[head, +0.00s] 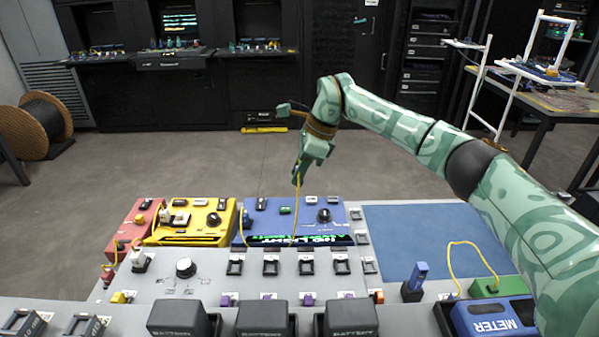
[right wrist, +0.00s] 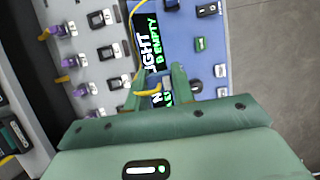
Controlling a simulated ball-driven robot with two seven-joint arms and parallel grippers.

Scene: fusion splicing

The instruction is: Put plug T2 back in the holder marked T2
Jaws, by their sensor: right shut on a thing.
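My right gripper (head: 298,178) is raised above the blue machine (head: 278,218), its fingers pointing down. In the right wrist view the fingers (right wrist: 161,80) are shut on a small plug whose body they mostly hide. A thin yellow cable (head: 296,212) runs down from the gripper; the yellow cable (right wrist: 133,40) also shows in the right wrist view. Black square holders stand in a row on the grey panel, among them one holder (head: 305,264); more line the panel's right edge. The T2 marking is too small to read. My left gripper is not in view.
The blue machine's screen (head: 300,240) shows green and white text. A yellow machine (head: 190,220) stands left of it. A blue mat (head: 425,240) lies to the right, clear in its middle. Black battery blocks (head: 262,318) and a blue meter (head: 490,318) are in front.

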